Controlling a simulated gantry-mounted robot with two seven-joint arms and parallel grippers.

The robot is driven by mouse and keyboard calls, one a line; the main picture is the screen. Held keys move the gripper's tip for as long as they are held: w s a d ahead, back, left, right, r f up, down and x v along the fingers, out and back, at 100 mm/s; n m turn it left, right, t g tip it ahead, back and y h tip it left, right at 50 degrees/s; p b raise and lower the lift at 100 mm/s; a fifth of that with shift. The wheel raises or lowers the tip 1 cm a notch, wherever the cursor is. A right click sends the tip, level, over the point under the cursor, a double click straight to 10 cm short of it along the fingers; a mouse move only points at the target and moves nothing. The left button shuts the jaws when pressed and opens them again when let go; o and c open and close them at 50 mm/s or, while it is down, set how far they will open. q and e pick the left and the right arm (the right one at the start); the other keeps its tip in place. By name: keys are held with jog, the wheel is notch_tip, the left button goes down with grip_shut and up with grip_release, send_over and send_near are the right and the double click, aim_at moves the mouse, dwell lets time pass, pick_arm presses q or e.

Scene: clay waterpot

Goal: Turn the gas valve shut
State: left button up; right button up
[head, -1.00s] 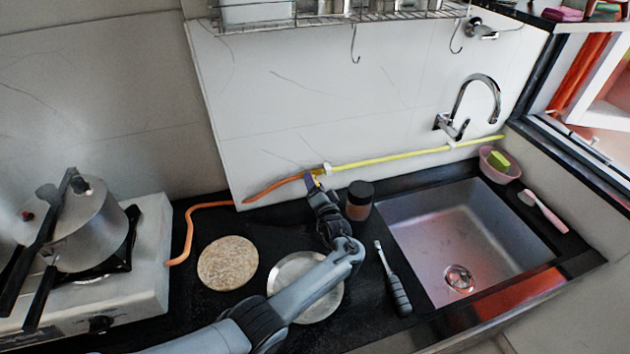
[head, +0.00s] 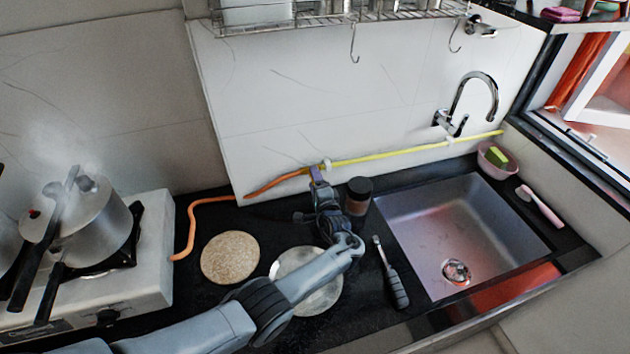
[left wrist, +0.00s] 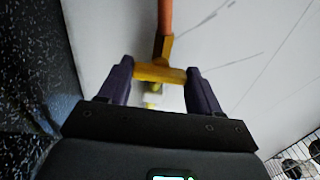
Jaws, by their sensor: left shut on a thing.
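The yellow gas valve (left wrist: 160,74) sits between the two purple fingers of my left gripper (left wrist: 160,88) in the left wrist view. Its handle spans from finger to finger, across the line of the orange hose (left wrist: 165,16) and the yellow pipe. In the head view my left gripper (head: 318,174) is at the wall, where the orange hose (head: 278,184) meets the yellow pipe (head: 400,153). It is shut on the valve handle. The gripper hides most of the valve in the head view. My right gripper is not in view.
A dark-lidded jar (head: 358,196) stands close to the right of my left gripper. The stove (head: 150,260) with a steaming pressure cooker (head: 85,225) is left; the sink (head: 480,235) is right.

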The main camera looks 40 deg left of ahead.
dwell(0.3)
pick_arm(q)
jog(key=o, duration=1.1)
jog(key=shift+c, duration=0.2)
jog(key=p+v, duration=0.4)
jog(key=v, duration=0.7)
jog(key=shift+r, duration=0.1)
